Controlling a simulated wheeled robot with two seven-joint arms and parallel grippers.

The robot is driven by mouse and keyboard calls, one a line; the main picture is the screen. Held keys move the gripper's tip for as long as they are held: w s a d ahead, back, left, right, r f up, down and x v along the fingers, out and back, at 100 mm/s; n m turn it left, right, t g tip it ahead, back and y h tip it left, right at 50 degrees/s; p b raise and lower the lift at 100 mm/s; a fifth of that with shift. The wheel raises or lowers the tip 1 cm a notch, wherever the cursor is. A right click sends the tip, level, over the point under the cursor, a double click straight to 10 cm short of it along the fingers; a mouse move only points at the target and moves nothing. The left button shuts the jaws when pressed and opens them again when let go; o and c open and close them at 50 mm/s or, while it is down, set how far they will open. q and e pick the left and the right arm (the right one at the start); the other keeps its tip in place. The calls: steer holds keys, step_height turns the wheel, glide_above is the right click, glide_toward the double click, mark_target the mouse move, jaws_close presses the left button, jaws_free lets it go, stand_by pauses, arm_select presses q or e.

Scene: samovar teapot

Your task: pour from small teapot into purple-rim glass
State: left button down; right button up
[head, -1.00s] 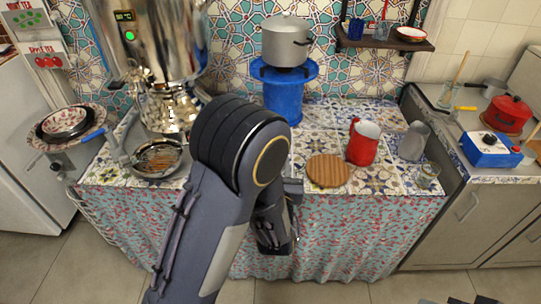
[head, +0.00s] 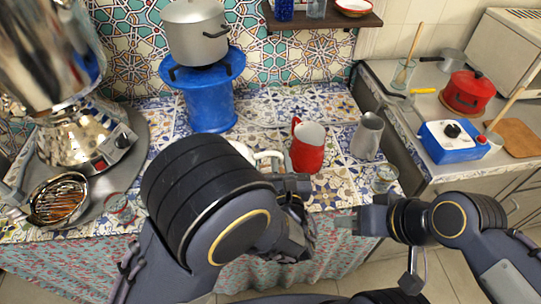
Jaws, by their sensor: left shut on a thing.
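My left gripper (head: 290,184) is over the front of the tiled counter, its fingers mostly turned away. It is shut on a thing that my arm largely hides. A pale rounded piece (head: 264,156) shows just behind the fingers and looks like part of the small teapot. A small clear glass (head: 384,179) stands at the counter's right front. Another clear glass (head: 120,207) with a reddish tint shows at the left. I cannot tell which has the purple rim. My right gripper (head: 347,221) is in front of the counter, pointing left; its jaw opening is unclear.
A red jug (head: 308,148) and a grey jug (head: 367,136) stand behind the grippers. A blue stand (head: 208,105) bears a grey pot (head: 195,32). The samovar (head: 82,135) and a strainer bowl (head: 58,200) are at the left. Bare tiles lie behind the jugs.

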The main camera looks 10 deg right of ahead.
mark_target(280, 154)
arm_select(q)
steer(key=shift+f+n+b, duration=0.15)
steer(key=shift+n+b, duration=0.7)
steer(key=shift+n, duration=0.15)
steer(key=shift+r, duration=0.25)
steer(key=shift+a+r+n+p, duration=0.15)
steer(key=shift+r+n+p, duration=0.8)
steer(key=shift+r, duration=0.45)
steer(key=shift+a+r+n+p, duration=0.2)
steer(key=shift+r+n+p, duration=0.2)
steer(key=shift+r, duration=0.3)
steer(key=shift+a+r+n+p, duration=0.15)
steer(key=shift+r+n+p, duration=0.1)
steer(key=shift+r+p, duration=0.35)
steer(key=shift+a+r+n+b, duration=0.2)
steer(key=shift+r+n+b, duration=0.1)
steer(key=shift+r, duration=0.25)
stand_by(3.5)
